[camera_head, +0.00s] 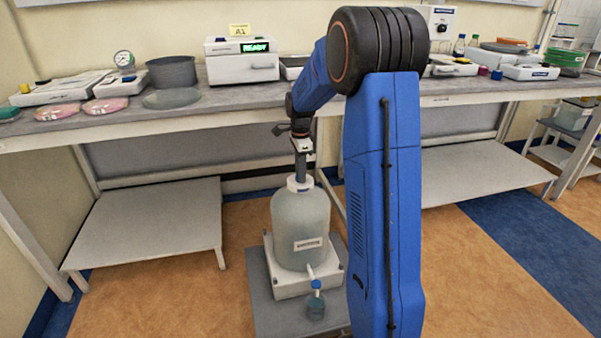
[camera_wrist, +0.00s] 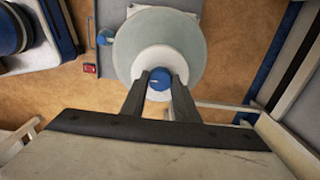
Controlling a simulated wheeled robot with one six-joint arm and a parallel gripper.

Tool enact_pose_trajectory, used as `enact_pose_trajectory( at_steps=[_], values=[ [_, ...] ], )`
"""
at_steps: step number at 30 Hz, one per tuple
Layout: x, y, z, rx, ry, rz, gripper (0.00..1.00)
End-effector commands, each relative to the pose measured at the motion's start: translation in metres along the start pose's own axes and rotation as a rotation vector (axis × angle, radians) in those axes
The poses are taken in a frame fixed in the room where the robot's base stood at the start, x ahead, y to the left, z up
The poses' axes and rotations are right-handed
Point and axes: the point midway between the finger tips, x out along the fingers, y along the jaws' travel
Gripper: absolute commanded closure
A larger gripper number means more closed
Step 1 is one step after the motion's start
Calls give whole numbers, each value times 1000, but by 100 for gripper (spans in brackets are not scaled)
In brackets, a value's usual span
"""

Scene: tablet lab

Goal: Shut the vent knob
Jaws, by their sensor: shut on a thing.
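A pale, frosted carboy (camera_head: 301,222) with a white cap (camera_head: 299,185) stands upright in the middle of the head view. In the wrist view I look down on the round carboy (camera_wrist: 184,33) and its white collar (camera_wrist: 160,56). The blue vent knob (camera_wrist: 159,85) sits at the centre of the collar. My gripper (camera_wrist: 159,77) is shut on the knob, one dark finger on each side. In the head view my gripper (camera_head: 301,176) points straight down onto the cap, and the knob is hidden there.
The carboy rests on a white base (camera_head: 288,286) over a grey platform (camera_head: 263,305). A blue-handled tap (camera_head: 316,284) is low at its front, above a small beaker (camera_head: 316,306). Behind is a bench (camera_head: 215,103) with a grey pot (camera_head: 172,71) and a READY instrument (camera_head: 241,65). Low shelves flank the carboy.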

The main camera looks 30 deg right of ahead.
Motion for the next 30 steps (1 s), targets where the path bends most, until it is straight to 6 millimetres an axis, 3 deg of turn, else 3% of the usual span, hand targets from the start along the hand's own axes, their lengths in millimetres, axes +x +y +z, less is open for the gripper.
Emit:
enact_pose_trajectory(
  at_steps=[15,16,18,30],
  values=[
    [-1,-1,0,19,0,-2,95],
    [-1,-1,0,19,0,-2,68],
    [-1,-1,0,19,0,-2,54],
    [-6,-1,0,18,0,-2,54]
  ],
)
